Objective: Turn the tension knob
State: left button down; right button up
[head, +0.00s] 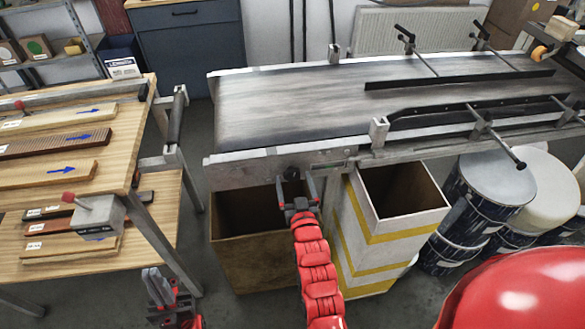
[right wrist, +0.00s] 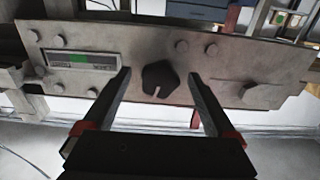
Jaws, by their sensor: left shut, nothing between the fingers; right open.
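The tension knob (right wrist: 160,79) is a dark, lobed knob with a pale notch at its lower edge, on the grey metal side plate (right wrist: 225,88) of the conveyor. In the head view the knob (head: 291,174) shows small at the near left end of the conveyor. My right gripper (head: 295,184) is at the knob, open, with its fingertips (right wrist: 160,78) to the left and right of it. A gap shows on both sides, and I cannot tell the exact depth. My left gripper (head: 158,285) is low at the bottom left, shut and empty, away from the conveyor.
A small display with a green field (right wrist: 80,59) sits left of the knob. Below the conveyor stand an open brown bin (head: 255,262) and a white-yellow striped bin (head: 362,240). A wooden rack with planks (head: 60,110) is at left. Drums (head: 490,185) stand at right.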

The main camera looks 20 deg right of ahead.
jog(key=shift+w, duration=0.4)
jog(key=shift+s+r, duration=0.1)
jog(key=shift+s, duration=0.1)
jog(key=c, duration=1.4)
jog(key=shift+o, duration=0.2)
jog(key=shift+n, duration=0.4)
